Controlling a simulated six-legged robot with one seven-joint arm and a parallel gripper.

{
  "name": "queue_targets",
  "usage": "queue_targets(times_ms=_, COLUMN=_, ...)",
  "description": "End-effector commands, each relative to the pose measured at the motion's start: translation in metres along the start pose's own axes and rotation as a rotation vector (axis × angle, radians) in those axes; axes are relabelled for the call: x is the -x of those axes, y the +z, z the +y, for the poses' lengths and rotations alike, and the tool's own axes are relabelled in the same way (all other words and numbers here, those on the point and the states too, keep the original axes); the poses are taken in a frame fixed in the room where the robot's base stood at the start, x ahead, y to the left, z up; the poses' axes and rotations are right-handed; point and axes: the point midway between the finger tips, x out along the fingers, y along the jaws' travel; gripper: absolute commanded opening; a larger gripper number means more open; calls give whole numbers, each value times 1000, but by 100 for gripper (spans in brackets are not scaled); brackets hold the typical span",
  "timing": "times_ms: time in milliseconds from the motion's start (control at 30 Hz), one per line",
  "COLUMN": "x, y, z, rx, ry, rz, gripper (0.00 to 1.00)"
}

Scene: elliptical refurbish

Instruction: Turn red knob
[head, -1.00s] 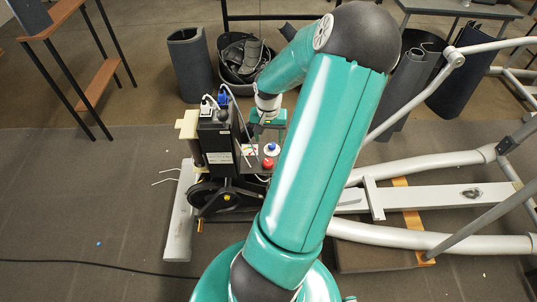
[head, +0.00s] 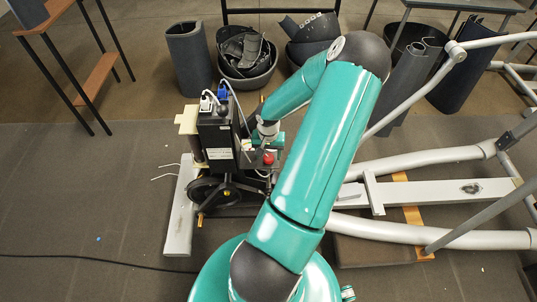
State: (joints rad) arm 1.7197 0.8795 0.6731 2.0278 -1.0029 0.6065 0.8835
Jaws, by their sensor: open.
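The red knob (head: 268,158) sits on top of a small panel beside the black box (head: 215,142), left of centre in the head view. My gripper (head: 266,147) reaches down over the panel just behind the red knob, very close to it. It is open, with nothing seen in it. The fingertips are small and partly hidden, and I cannot tell whether they touch the knob. A blue-topped knob on the panel is hidden behind my gripper.
White and blue plugs (head: 211,99) with cables stand on top of the black box. Grey elliptical frame tubes (head: 420,163) lie to the right. Bins of dark parts (head: 247,54) stand behind. A black cable (head: 100,263) crosses the open floor at left.

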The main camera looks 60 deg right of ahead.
Motion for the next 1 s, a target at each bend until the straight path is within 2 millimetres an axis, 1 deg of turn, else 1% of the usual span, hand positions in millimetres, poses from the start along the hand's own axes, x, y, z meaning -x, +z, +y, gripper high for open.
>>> queue_targets(times_ms=33, x=-4, y=0, z=0, rx=0, ry=-1, rz=-1, gripper=59)
queue_targets(times_ms=133, x=-8, y=-1, z=0, rx=0, ry=0, rz=1, gripper=59)
queue_targets(times_ms=367, x=-9, y=-1, z=0, rx=0, ry=0, rz=1, gripper=59)
queue_targets(times_ms=400, x=-8, y=-1, z=0, rx=0, ry=0, rz=1, gripper=55)
queue_targets(times_ms=467, x=-8, y=-1, z=0, rx=0, ry=0, rz=1, gripper=43)
queue_targets(times_ms=600, x=-8, y=-1, z=0, rx=0, ry=0, rz=1, gripper=16)
queue_targets(times_ms=633, x=-8, y=-1, z=0, rx=0, ry=0, rz=1, gripper=14)
queue_targets(times_ms=867, x=-8, y=-1, z=0, rx=11, ry=0, rz=2, gripper=14)
queue_targets(times_ms=1000, x=-8, y=-2, z=0, rx=45, ry=2, rz=2, gripper=14)
